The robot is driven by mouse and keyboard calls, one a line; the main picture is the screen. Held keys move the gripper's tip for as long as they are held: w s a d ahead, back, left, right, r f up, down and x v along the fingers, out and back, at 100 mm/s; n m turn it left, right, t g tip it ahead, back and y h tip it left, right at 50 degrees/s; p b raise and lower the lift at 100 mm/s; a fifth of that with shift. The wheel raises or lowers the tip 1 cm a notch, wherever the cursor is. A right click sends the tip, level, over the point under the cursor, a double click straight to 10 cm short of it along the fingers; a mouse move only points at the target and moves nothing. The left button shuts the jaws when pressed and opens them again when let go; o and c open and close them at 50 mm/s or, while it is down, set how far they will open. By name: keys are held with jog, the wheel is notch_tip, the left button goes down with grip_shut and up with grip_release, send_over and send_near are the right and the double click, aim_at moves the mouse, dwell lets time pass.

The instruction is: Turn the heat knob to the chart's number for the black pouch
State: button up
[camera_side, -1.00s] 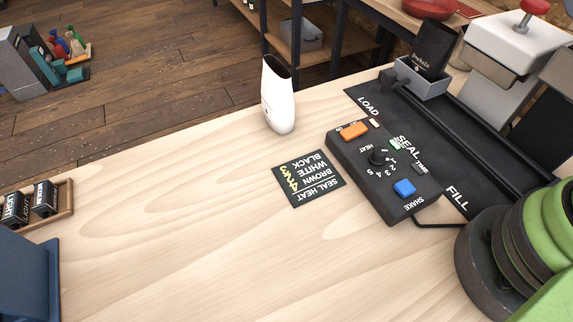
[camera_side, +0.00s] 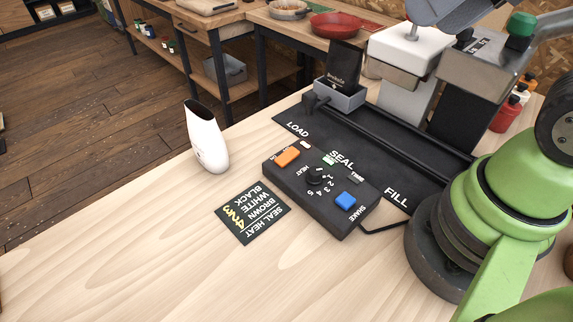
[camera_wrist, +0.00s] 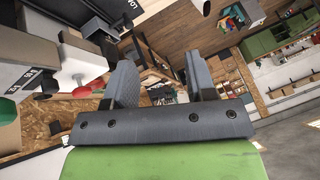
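The heat knob (camera_side: 315,176) is a small black dial on the dark control box, with white numbers 1 to 5 beside it. Its pointer is too small to read surely. The chart (camera_side: 252,213) is a black card left of the box, upside down in the side view. It lists brown, white and black with yellow numbers; brown looks like 4 and black like 3. The black pouch (camera_side: 344,64) stands upright in a grey holder (camera_side: 340,96). My gripper (camera_wrist: 163,82) is open and empty in the wrist view, away from the knob, which that view does not show.
The control box (camera_side: 290,185) also has an orange switch (camera_side: 287,157) and a blue button (camera_side: 345,201). A white vessel (camera_side: 206,138) stands left of it. The sealing machine (camera_side: 405,52) rises behind. The table's front left is clear.

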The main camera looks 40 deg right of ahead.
jog(key=w+a+f+n+g, duration=0.2)
jog(key=w+f+n+g, duration=0.2)
jog(key=w+f+n, duration=0.3)
jog(key=n+g+h, duration=0.2)
jog(key=n, duration=0.7)
send_over(315, 170)
notch_tip(315, 170, down, 9)
jog(key=shift+f+g, duration=0.3)
jog(key=shift+f, duration=0.45)
notch_tip(315, 170, down, 9)
jog(key=shift+f, duration=0.15)
jog(key=c, duration=0.9)
